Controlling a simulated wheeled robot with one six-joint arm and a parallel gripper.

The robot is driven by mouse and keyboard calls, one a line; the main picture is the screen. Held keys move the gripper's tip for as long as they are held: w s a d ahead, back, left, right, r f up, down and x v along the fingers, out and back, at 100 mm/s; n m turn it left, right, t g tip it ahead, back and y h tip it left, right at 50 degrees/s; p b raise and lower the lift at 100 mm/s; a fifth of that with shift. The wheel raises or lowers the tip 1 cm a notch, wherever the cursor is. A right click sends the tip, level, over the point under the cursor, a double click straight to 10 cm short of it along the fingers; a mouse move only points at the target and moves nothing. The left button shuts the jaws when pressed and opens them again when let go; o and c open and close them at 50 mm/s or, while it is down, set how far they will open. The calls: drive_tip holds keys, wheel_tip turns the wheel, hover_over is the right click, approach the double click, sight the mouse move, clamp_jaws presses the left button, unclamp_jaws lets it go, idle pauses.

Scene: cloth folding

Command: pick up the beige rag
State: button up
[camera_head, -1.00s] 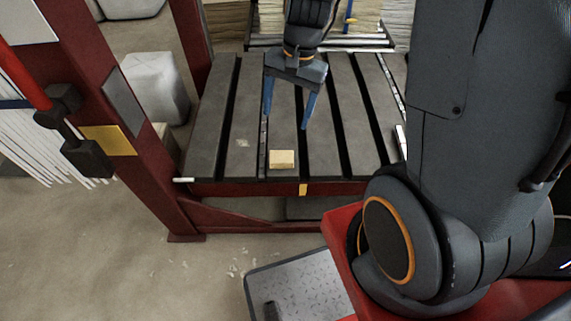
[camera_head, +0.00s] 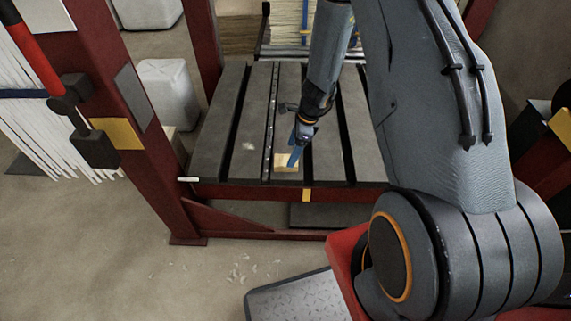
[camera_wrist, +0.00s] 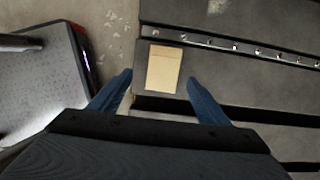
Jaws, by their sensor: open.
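The beige rag (camera_head: 283,165) is a small folded rectangle lying on the grey slatted table (camera_head: 222,130), near its front edge. In the wrist view the rag (camera_wrist: 164,68) lies just ahead of the fingertips, in line with the gap between them. My gripper (camera_head: 294,158) points down close to the rag and partly covers it in the head view. In the wrist view my gripper (camera_wrist: 159,80) has its two blue fingers spread apart with nothing between them. The height of the fingertips above the table is hard to tell.
A dark red post (camera_head: 125,125) of the frame stands left of the table. A white canister (camera_head: 168,93) is behind it. Stacked material (camera_head: 290,25) stands at the back. A grey metal plate (camera_head: 295,300) lies in front. The table around the rag is clear.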

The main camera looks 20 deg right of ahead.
sight(287, 160)
drive_tip(key=x, duration=0.4)
drive_tip(key=shift+w, duration=0.4)
drive_tip(key=shift+a+f, duration=0.2)
drive_tip(key=shift+f, duration=0.4)
drive_tip(key=shift+f, duration=0.25)
drive_tip(key=c, duration=1.2)
wheel_tip(287, 160, up, 11)
drive_tip(key=shift+f, duration=0.25)
drive_tip(key=shift+c, duration=0.2)
